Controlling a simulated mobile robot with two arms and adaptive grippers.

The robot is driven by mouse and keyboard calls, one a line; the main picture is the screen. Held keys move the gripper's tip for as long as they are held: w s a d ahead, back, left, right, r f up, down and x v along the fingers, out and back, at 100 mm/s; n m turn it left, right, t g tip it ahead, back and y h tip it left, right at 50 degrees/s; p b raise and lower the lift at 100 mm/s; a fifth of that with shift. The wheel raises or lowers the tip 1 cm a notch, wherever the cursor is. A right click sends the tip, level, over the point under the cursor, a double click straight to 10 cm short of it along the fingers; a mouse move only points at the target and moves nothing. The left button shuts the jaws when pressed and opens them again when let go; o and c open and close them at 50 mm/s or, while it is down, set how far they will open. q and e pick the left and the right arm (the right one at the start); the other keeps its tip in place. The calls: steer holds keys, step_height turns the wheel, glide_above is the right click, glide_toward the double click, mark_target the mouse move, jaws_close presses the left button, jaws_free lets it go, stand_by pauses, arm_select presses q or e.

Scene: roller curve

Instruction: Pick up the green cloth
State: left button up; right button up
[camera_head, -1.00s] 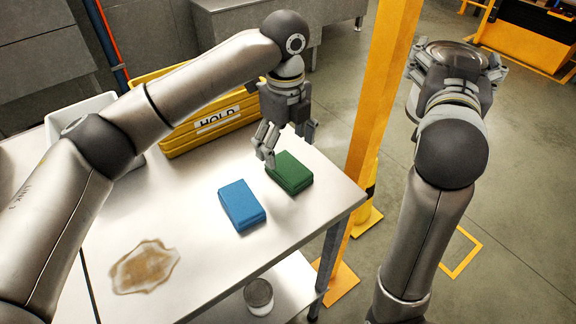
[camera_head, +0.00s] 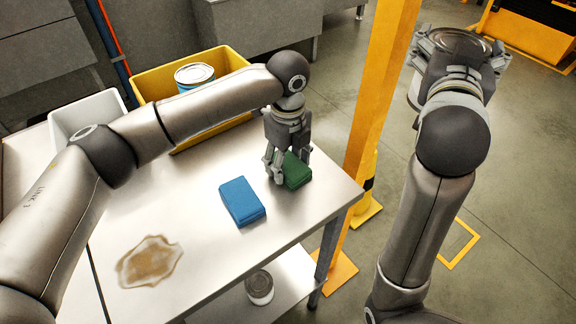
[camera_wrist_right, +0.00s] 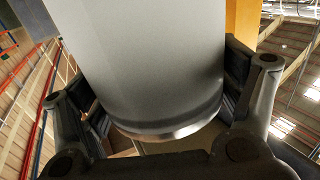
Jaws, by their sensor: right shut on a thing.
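The green cloth (camera_head: 297,173) is a folded block on the white table, near its right edge. My left gripper (camera_head: 288,172) points down over it, fingers apart, with the cloth partly hidden behind and between them. I cannot tell whether the fingers touch it. My right gripper (camera_head: 458,50) is shut on a metal can (camera_head: 456,42), held out over the floor at the right. In the right wrist view the can (camera_wrist_right: 150,60) is a large grey cylinder between the fingers.
A blue folded cloth (camera_head: 242,202) lies just left of the green one. A brown stain (camera_head: 149,262) marks the table (camera_head: 205,255). A yellow bin (camera_head: 232,62) holding a can (camera_head: 194,74) and a white bin (camera_head: 84,118) stand behind. A yellow post (camera_head: 378,90) rises right of the table.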

mark_target(288, 166)
arm_select(q)
steer(key=c, duration=0.3)
steer(key=shift+r, duration=0.1)
steer(key=shift+c, duration=0.2)
steer(key=shift+r+b, duration=0.5)
steer(key=shift+b, duration=0.05)
arm_select(e)
steer(key=shift+f, duration=0.5)
arm_select(q)
steer(key=r, duration=0.1)
steer(key=r+b, duration=0.1)
steer(key=shift+s+r, duration=0.35)
arm_select(e)
steer(key=shift+f, duration=0.7)
step_height(288, 166, down, 2)
steer(key=shift+b, duration=1.15)
arm_select(q)
steer(key=s+r+b, duration=0.1)
steer(key=s+r, duration=0.8)
steer(key=s, duration=0.4)
steer(key=shift+s+a, duration=0.15)
steer(key=shift+a, duration=0.1)
arm_select(e)
steer(key=shift+f, duration=0.6)
arm_select(q)
steer(key=shift+r, duration=0.1)
